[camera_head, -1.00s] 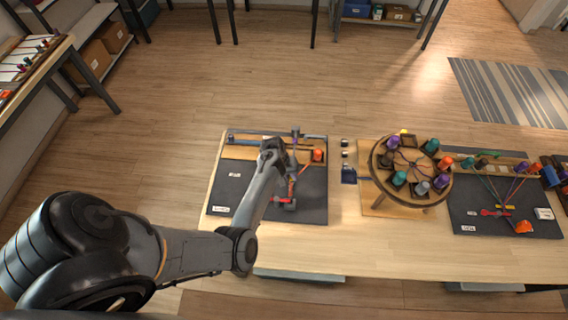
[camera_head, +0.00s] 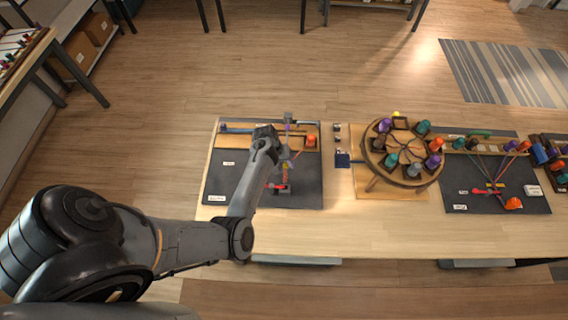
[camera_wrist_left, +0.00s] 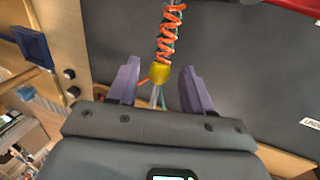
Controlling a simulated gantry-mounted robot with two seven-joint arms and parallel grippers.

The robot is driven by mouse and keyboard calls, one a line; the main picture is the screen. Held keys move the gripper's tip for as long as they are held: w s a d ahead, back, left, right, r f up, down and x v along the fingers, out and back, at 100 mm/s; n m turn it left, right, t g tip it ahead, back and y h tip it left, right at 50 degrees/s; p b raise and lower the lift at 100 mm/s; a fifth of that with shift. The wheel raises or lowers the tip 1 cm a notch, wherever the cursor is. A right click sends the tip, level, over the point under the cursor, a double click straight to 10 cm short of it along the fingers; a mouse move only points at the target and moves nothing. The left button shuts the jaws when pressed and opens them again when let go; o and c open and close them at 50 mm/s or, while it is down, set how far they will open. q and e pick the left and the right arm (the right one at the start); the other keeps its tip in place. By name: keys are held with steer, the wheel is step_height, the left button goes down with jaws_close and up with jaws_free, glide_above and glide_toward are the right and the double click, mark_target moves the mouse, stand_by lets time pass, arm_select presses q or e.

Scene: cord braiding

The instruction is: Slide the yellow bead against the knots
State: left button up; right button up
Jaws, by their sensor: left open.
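The yellow bead (camera_wrist_left: 160,74) sits on the cord at the lower end of the orange, spiral-looking knots (camera_wrist_left: 169,35) in the left wrist view. It looks close to or touching the lowest knot; a gap cannot be made out. Thin loose strands, orange, pale and green, come out below it. My left gripper (camera_wrist_left: 160,67) is open, one purple-grey finger on each side of the bead, with visible space on both sides. In the head view the left gripper (camera_head: 287,153) is over the dark mat (camera_head: 228,181) at the red-orange cord (camera_head: 285,172). The bead cannot be made out there. My right gripper is not in view.
A round wooden stand (camera_head: 402,153) with several coloured bobbins stands right of the mat. An orange bobbin (camera_head: 311,141) is at the mat's back right. A second dark mat (camera_head: 480,200) lies farther right.

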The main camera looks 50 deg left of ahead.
arm_select(q)
steer(key=v, duration=1)
steer(key=shift+r+p, duration=0.3)
steer(key=shift+s, duration=0.2)
